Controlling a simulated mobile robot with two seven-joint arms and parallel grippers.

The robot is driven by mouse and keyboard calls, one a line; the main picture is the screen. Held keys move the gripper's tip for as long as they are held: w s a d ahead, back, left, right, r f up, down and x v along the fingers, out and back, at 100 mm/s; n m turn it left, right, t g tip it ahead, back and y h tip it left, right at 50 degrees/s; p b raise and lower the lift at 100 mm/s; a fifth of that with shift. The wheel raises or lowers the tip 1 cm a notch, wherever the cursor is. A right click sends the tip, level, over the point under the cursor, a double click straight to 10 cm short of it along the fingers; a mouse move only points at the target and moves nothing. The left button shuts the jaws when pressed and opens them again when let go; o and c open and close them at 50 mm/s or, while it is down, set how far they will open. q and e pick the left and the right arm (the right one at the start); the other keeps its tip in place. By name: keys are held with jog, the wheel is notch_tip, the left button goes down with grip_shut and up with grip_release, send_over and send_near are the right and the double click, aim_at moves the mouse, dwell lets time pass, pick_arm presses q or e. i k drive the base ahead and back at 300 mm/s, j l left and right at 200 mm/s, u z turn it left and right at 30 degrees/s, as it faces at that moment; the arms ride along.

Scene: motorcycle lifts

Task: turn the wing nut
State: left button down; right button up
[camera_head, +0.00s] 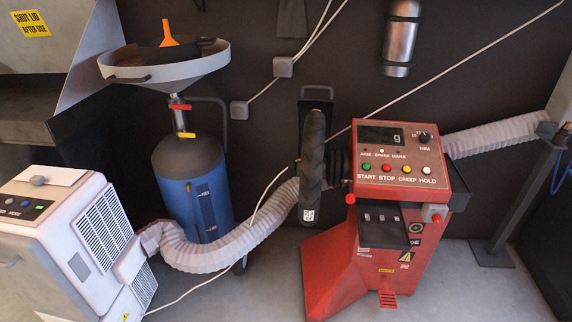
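I cannot make out a wing nut clearly. A black tyre (312,165) stands upright, seen nearly edge-on, at the left side of a red wheel balancer (335,262). Dark shaft parts show between the tyre and the machine, too small and dark to tell apart. The tyre's left face is turned mostly away, so anything on its hub there is hidden or unclear. Neither of my grippers is in view.
The balancer's panel (398,160) has a screen, a knob and several coloured buttons. A white ribbed hose (215,257) runs from a white unit (65,235) behind the tyre. A blue oil drainer (197,195) stands back left. Grey floor shows in front.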

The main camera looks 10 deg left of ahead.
aim_at(292, 164)
jog(key=i+j+z, duration=0.1)
jog(key=j+z, duration=0.15)
jog(key=j, duration=0.7)
jog(key=j+z, duration=0.25)
jog(key=j, duration=0.7)
jog(key=i, duration=0.3)
jog(key=i+l+u, duration=0.2)
jog(key=i, duration=0.2)
jog(key=i+l+u, duration=0.2)
jog(key=i, duration=0.25)
jog(key=j, duration=0.1)
